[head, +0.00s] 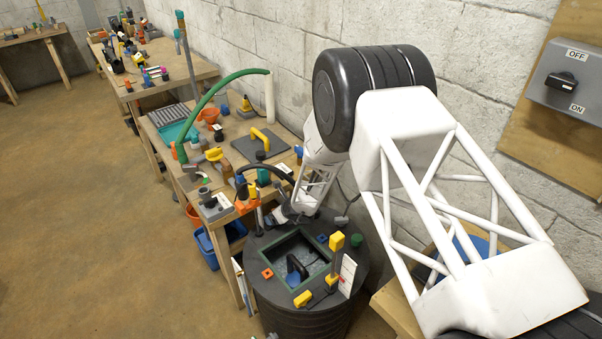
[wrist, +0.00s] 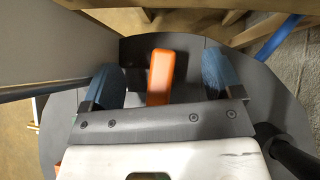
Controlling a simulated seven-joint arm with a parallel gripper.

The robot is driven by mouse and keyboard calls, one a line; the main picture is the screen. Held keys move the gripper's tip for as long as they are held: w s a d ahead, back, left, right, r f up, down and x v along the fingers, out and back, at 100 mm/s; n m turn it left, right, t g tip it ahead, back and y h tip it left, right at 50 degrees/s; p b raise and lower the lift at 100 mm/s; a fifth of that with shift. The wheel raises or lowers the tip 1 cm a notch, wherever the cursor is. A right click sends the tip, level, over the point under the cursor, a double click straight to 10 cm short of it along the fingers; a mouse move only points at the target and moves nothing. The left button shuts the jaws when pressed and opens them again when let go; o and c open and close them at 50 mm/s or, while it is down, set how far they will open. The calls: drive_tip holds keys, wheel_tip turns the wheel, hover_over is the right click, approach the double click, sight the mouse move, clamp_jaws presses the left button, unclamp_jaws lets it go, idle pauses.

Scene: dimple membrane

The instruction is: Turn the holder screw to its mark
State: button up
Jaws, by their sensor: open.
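In the wrist view my gripper (wrist: 163,82) is open, with one blue-padded finger on each side of an orange bar-shaped handle (wrist: 160,75). A gap shows between the handle and each finger. The handle stands over a dark round surface; I take it for the holder screw, but no mark shows beside it. In the head view my gripper (head: 281,213) is low at the back left rim of the dark drum (head: 262,246), partly hidden by my arm. An orange part (head: 246,204) shows just left of it; I cannot tell if it is the same handle.
The drum lid has a square green-framed opening (head: 271,250) with a black curved part (head: 296,267) inside. A cluttered workbench (head: 160,118) lies behind.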

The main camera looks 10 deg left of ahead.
drive_tip(key=shift+m+t+h, duration=0.3)
drive_tip(key=shift+m+t, duration=0.2)
drive_tip(key=shift+m, duration=0.2)
drive_tip(key=shift+m, duration=0.4)
drive_tip(key=shift+v, duration=1.15)
drive_tip(key=s+d+r+n, duration=0.2)
drive_tip(key=d+r+n, duration=0.1)
drive_tip(key=r, duration=0.5)
drive_tip(key=s+d+r+n+y, duration=0.1)
drive_tip(key=s+d+r+n, duration=0.1)
drive_tip(key=r, duration=0.7)
drive_tip(key=s+d+r+n, duration=0.3)
drive_tip(key=r+n, duration=0.1)
drive_tip(key=r, duration=0.5)
drive_tip(key=shift+s+d+n+g+y, duration=0.2)
drive_tip(key=shift+d+n+g+y, duration=0.1)
drive_tip(key=shift+d+n+g, duration=0.1)
drive_tip(key=shift+r, duration=0.2)
